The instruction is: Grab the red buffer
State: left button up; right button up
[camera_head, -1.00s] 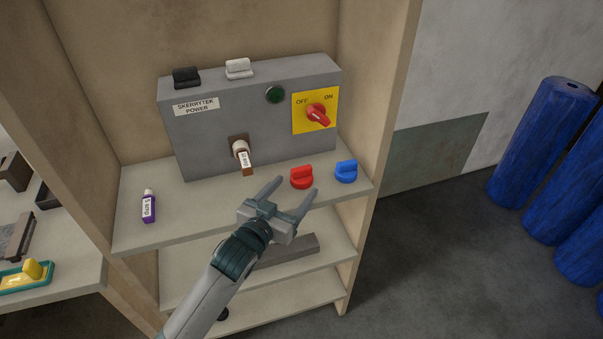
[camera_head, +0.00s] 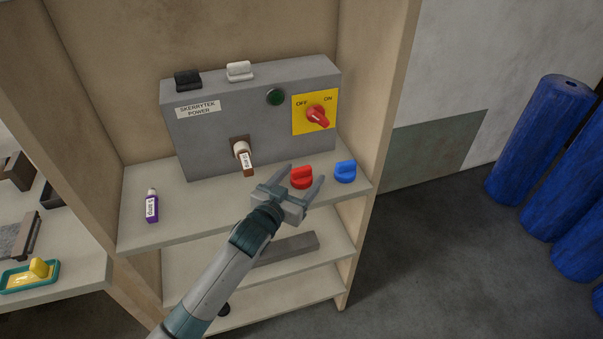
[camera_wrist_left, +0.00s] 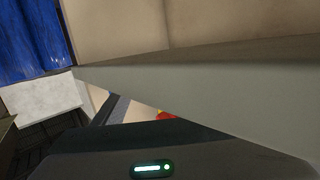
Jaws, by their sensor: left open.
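The red buffer (camera_head: 301,178) is a small rounded piece with a raised grip, sitting on the top shelf in front of the grey power box. My left gripper (camera_head: 302,184) is open in the head view, with its fingers pointing at the shelf, one on each side of the red buffer in the picture. I cannot tell whether they touch it. In the left wrist view only a sliver of red (camera_wrist_left: 165,115) shows past the dark gripper body; the rest is hidden. My right gripper is not in view.
A blue buffer (camera_head: 345,172) sits just right of the red one. The grey power box (camera_head: 215,134) stands behind, with a red switch (camera_head: 318,116) and a brown fuse (camera_head: 246,162).

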aim_at(302, 170)
pick_arm(q)
jog(key=shift+w+d, duration=0.1)
jog(key=shift+w, duration=0.1)
dwell(0.3)
jog(key=c, duration=1.2)
jog(key=shift+o, duration=0.2)
jog(key=shift+r, duration=0.5)
jog(key=r, duration=0.1)
jog(key=r+b, duration=0.1)
jog(key=r, duration=0.1)
jog(key=shift+s+d+r+b, duration=0.1)
jog(key=shift+s+r+b, duration=0.05)
jog(key=shift+s+b, duration=0.15)
jog(key=s+d+r+b, duration=0.2)
jog(key=s+r, duration=0.4)
jog(key=s, duration=0.4)
jog(key=shift+s+d+r, duration=0.3)
jog(key=shift+d+r, duration=0.05)
jog(key=shift+d, duration=0.25)
